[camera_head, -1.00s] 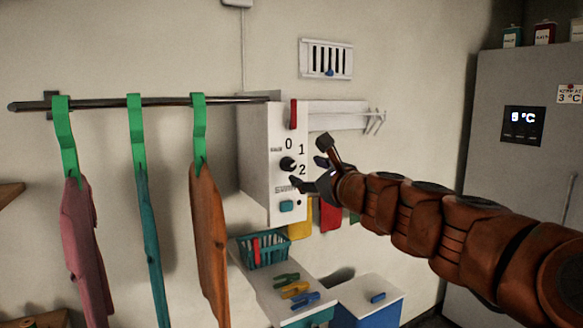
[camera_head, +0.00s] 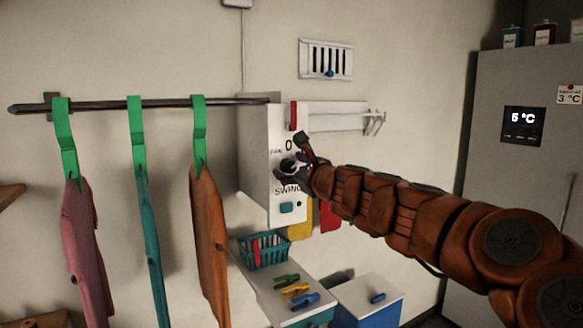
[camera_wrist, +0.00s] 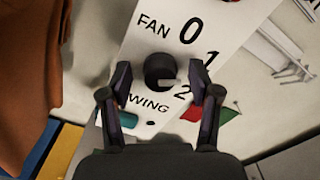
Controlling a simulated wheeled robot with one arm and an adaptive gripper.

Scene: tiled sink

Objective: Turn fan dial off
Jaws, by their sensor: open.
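The fan dial (camera_wrist: 160,72) is a round black knob on a white panel (camera_wrist: 135,55) marked FAN with 0, 1 and 2. My gripper (camera_wrist: 166,85) is open, with one finger on each side of the dial. I cannot tell whether either finger touches it. In the head view my gripper (camera_head: 290,172) is at the panel front and covers part of the dial and the numbers 1 and 2.
Clothes on green hangers (camera_head: 199,135) hang at left. A teal basket (camera_head: 264,250) and several pegs lie on the shelf below.

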